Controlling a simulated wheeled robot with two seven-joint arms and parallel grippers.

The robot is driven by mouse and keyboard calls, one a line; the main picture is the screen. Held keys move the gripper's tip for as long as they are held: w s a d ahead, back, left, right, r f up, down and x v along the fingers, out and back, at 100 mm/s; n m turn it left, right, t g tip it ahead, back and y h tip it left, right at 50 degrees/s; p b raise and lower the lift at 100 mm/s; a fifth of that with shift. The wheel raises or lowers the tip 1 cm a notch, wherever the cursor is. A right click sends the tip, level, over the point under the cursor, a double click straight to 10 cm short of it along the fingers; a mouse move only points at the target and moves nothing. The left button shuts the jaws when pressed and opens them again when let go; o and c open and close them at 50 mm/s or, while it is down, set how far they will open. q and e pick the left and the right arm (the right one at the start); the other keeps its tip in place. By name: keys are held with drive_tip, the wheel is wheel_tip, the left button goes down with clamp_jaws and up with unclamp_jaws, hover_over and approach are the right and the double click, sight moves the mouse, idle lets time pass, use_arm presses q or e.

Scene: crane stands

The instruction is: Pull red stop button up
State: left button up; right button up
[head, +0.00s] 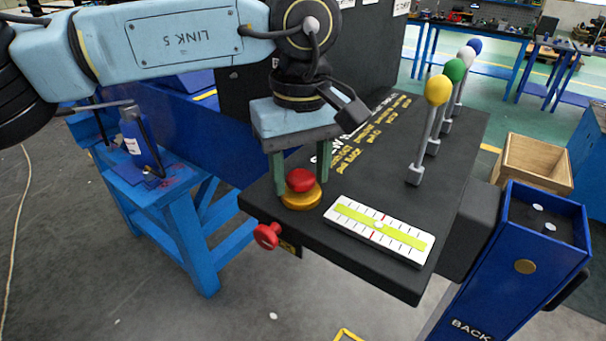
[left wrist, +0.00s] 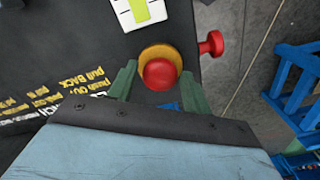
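The red stop button (head: 301,180) is a round red knob on a yellow-gold base (head: 301,199) near the front left corner of the black console (head: 390,160). My left gripper (head: 301,184) points down over it with its two green fingers apart, one on each side of the button. In the left wrist view, the red button (left wrist: 160,74) shows between the two fingertips of my left gripper (left wrist: 159,76). I see gaps there between the fingers and the knob. I cannot tell exactly how far down the fingertips reach. My right gripper is not in view.
A second red knob (head: 267,236) sticks out of the console's front edge. A white and green level gauge (head: 379,229) lies to the right of the button. Several levers with ball tops, the nearest yellow (head: 438,90), stand further right. A blue post (head: 530,235) stands at the right.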

sight(301, 174)
use_arm(q)
drive_tip(key=c, duration=0.6)
drive_tip(key=shift+r+p, duration=0.4)
drive_tip(key=shift+r, duration=0.25)
drive_tip(key=o, duration=0.9)
drive_tip(key=shift+c, duration=0.2)
drive_tip(key=shift+r+p, duration=2.4)
drive_tip(key=shift+r, duration=1.15)
drive_tip(key=shift+f, duration=0.1)
